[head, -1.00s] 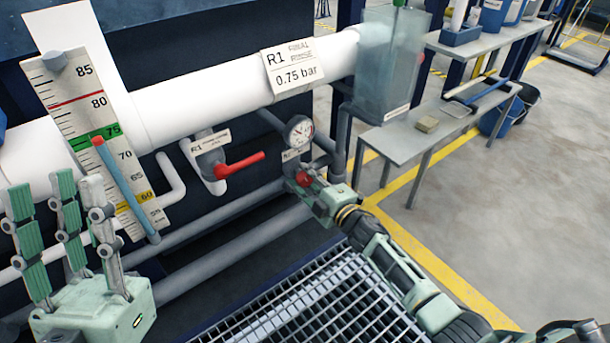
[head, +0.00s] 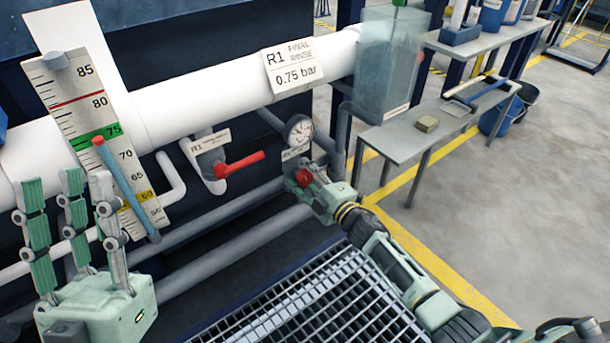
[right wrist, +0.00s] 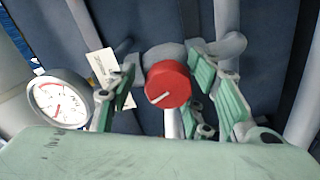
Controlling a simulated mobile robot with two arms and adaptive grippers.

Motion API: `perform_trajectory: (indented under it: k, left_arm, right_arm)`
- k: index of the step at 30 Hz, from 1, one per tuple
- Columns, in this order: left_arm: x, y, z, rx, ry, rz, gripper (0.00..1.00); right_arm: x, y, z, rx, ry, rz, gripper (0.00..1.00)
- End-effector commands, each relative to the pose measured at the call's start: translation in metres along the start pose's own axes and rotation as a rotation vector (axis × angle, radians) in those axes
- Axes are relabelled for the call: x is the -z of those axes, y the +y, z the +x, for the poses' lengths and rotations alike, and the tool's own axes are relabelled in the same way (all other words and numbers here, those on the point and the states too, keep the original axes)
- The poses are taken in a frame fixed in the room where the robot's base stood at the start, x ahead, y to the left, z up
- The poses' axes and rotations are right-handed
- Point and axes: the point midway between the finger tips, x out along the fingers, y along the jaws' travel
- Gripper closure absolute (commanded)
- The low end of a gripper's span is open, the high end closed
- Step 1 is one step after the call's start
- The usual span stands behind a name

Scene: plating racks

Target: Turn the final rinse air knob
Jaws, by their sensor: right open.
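The red air knob (head: 304,177) sits below a round pressure gauge (head: 299,131) on the pipework. In the right wrist view the knob (right wrist: 168,85) is round with a pale pointer line, and the gauge (right wrist: 58,103) is at its left. My right gripper (head: 314,184) is at the knob. In the right wrist view its open green fingers (right wrist: 160,90) stand on both sides of the knob, with gaps visible. My left gripper (head: 70,200) is raised at the left, its fingers spread and empty, in front of the scale board.
A red-handled valve (head: 240,164) is left of the gauge. A white pipe (head: 210,95) carries the "R1 final rinse 0.75 bar" sign (head: 294,67). The scale board (head: 100,125) stands at the left. A metal grating (head: 310,300) lies below. A side table (head: 400,135) is at the right.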

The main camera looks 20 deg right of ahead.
Motion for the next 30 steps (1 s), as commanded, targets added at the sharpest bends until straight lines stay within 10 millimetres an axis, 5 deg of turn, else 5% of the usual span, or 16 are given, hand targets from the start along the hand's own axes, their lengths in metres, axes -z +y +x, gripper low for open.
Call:
perform_trajectory:
  k: [8, 21, 30]
  left_arm:
    - [0.0, 0.0, 0.0, 0.0, 0.001, 0.0, 0.68]
    - [0.0, 0.0, 0.0, 0.0, 0.001, 0.0, 0.68]
    - [0.0, 0.0, 0.0, 0.0, 0.001, 0.0, 0.68]
  right_arm:
    - [-0.002, -0.003, -0.02, 0.004, -0.003, -0.002, 0.54]
    - [0.0, -0.001, -0.104, 0.002, -0.001, 0.0, 0.54]
    - [0.0, 0.0, -0.12, 0.0, 0.001, 0.0, 0.54]
